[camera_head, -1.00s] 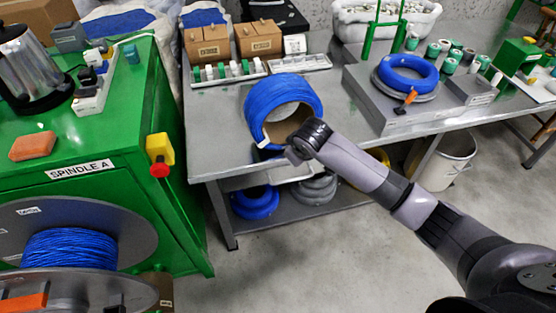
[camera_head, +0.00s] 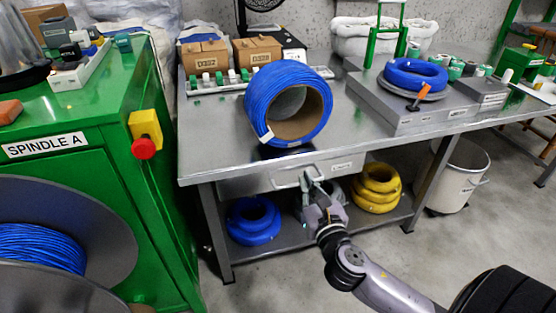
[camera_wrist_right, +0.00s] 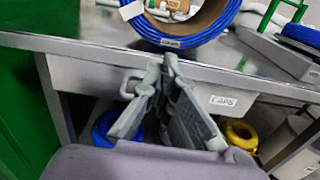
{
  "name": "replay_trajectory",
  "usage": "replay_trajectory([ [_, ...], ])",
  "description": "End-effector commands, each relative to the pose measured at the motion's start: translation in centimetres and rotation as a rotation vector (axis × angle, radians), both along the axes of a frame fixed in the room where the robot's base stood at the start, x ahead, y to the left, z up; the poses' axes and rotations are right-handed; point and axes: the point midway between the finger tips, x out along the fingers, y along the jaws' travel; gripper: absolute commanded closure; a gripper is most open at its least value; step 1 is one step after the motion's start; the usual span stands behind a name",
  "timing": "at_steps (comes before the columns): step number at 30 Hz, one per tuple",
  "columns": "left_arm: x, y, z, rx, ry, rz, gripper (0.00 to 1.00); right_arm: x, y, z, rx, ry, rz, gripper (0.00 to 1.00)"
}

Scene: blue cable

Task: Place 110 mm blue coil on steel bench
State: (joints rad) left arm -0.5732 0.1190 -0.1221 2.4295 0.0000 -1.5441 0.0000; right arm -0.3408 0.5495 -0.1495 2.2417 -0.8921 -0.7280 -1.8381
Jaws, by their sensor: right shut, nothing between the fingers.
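A large blue coil (camera_head: 257,97) with a brown core stands on its rim on the steel bench (camera_head: 215,140), near the front edge. Its open side faces forward, and a white tag hangs at its lower left. The coil's lower part also shows at the top of the right wrist view (camera_wrist_right: 190,40). My right gripper (camera_head: 309,179) is below the bench edge, in front of the drawer by its handle. It is shut and empty, apart from the coil; its fingertips (camera_wrist_right: 164,66) meet in the right wrist view. My left gripper is out of view.
Another blue coil (camera_head: 415,68) lies on a grey block at the right. Blue (camera_head: 252,222) and yellow (camera_head: 376,188) coils lie on the lower shelf. Boxes (camera_head: 204,55) stand at the back. A green cabinet (camera_head: 85,170) is at the left.

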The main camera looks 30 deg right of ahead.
Motion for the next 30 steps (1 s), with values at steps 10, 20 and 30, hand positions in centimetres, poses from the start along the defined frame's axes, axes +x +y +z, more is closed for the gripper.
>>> replay_trajectory([
  [10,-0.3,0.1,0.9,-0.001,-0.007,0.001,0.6,4.1,-1.2,0.2,-0.023,-0.006,0.0,1.0],
  [20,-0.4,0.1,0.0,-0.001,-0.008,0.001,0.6,10.4,-2.8,0.0,-0.018,-0.003,0.0,1.0],
  [30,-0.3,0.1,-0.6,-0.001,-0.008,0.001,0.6,13.3,-3.6,0.1,-0.017,0.001,0.0,1.0],
])
